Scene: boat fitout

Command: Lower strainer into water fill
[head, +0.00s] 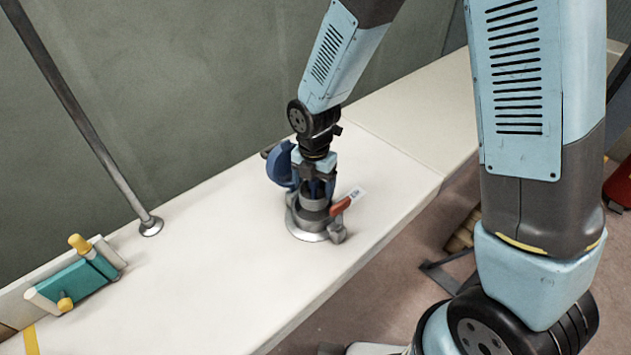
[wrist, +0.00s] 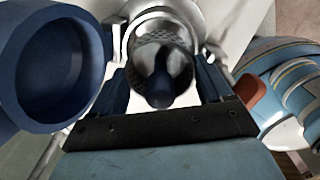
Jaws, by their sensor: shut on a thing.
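My gripper (head: 316,188) points down over the water fill (head: 306,234), a round metal fitting on the white deck. In the wrist view, my gripper (wrist: 163,92) is shut on the strainer's dark blue grip (wrist: 160,92). The strainer (wrist: 176,58) is a grey metal mesh cup, and the bright metal rim of the fill (wrist: 150,16) lies just beyond it. The strainer looks roughly in line with the fill; how deep it sits is hidden. The blue cap (head: 280,166) stands open at the left of the fill, and large in the wrist view (wrist: 88,60).
A red-orange handle with a white tag (head: 342,205) sits close at the fill's right. A metal post (head: 150,225) and a teal block with yellow knobs (head: 78,284) stand to the left. The deck between is clear; its front edge drops to the floor.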

